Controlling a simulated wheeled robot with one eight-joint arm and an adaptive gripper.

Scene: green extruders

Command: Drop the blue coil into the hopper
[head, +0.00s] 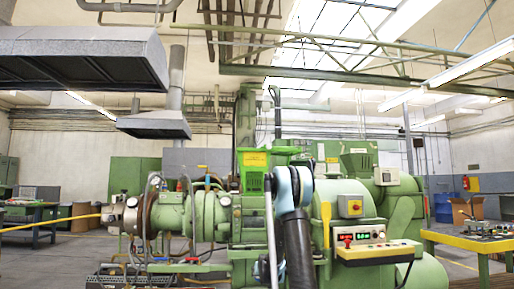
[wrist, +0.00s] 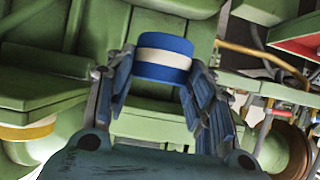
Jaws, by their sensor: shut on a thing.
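The blue coil (wrist: 164,68), a short blue cylinder with a white band, sits between the fingertips of my gripper (wrist: 162,72) in the wrist view. The fingers are closed on its two sides. Green machine surfaces lie behind and around it. In the head view, a bright green box-like hopper (head: 253,161) with a yellow label stands on top of the green extruder (head: 205,217). My arm rises in front of the machine just right of this hopper. I cannot make out the gripper or the coil in the head view. Which green part in the wrist view is the hopper is unclear.
A control box with a red button (head: 351,206) and a control panel (head: 366,238) are on the machine right of my arm. Grey exhaust hoods (head: 84,60) hang at the upper left. A yellow-edged table (head: 474,242) stands at the right.

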